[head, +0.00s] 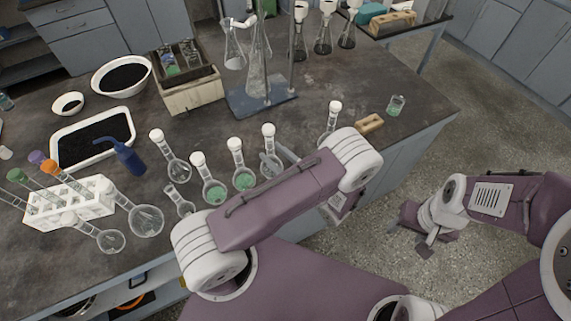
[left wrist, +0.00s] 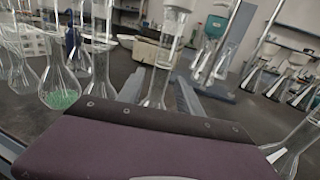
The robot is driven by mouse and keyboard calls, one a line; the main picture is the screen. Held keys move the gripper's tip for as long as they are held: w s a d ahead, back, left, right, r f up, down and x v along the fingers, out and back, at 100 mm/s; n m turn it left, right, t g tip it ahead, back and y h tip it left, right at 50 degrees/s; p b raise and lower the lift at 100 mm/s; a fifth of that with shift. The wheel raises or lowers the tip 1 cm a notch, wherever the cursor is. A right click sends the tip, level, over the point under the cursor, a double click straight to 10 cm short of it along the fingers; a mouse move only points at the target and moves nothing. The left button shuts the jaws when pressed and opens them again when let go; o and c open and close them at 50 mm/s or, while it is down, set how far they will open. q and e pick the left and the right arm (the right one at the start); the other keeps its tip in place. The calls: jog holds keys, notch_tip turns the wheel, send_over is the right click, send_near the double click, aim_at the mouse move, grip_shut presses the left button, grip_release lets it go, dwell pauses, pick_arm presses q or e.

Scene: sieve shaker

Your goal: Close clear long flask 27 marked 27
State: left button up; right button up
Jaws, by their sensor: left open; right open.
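Several long-necked flasks stand on the dark bench. One clear flask (head: 178,170) with a white stopper is left of two stoppered flasks with green contents (head: 215,191) (head: 243,180). A small clear flask (head: 180,205) shows no stopper on its neck. I cannot read the number 27 on any flask. My left gripper (head: 279,158) is open beside a white-stoppered clear flask (head: 268,135). In the left wrist view the jaws (left wrist: 160,88) stand either side of a clear flask (left wrist: 165,50); contact cannot be told. My right gripper (head: 425,238) is open and empty over the floor.
A white rack (head: 68,212) with colour-capped flasks stands at the left, beside a blue wash bottle (head: 128,160). A white tray (head: 92,120) of dark grains, a wooden box (head: 192,98) and a stand (head: 262,108) lie behind. A beaker (head: 397,106) is near the right edge.

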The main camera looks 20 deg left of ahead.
pick_arm(q)
jog(key=b+v, duration=0.1)
jog(key=v, duration=0.6)
jog(key=shift+s+d, duration=0.2)
jog(key=shift+d, duration=0.05)
jog(key=s+a+f+n+g+h, duration=0.1)
jog(key=s+a+n+g+h, duration=0.5)
jog(key=s+n+g+h, duration=0.45)
jog(key=shift+w+d+r+n+t+h, duration=0.45)
jog(key=shift+n+t+h, duration=0.4)
jog(key=shift+n, duration=1.3)
jog(key=shift+w+d+r+n+t+h, duration=0.45)
jog(key=shift+n+h, duration=0.75)
jog(key=shift+n, duration=0.95)
jog(key=shift+w+d+r+n+t+h, duration=0.25)
jog(key=shift+d+r+n+t+h, duration=0.6)
jog(key=shift+n, duration=1.3)
jog(key=shift+a+f, duration=0.15)
jog(key=shift+f, duration=0.1)
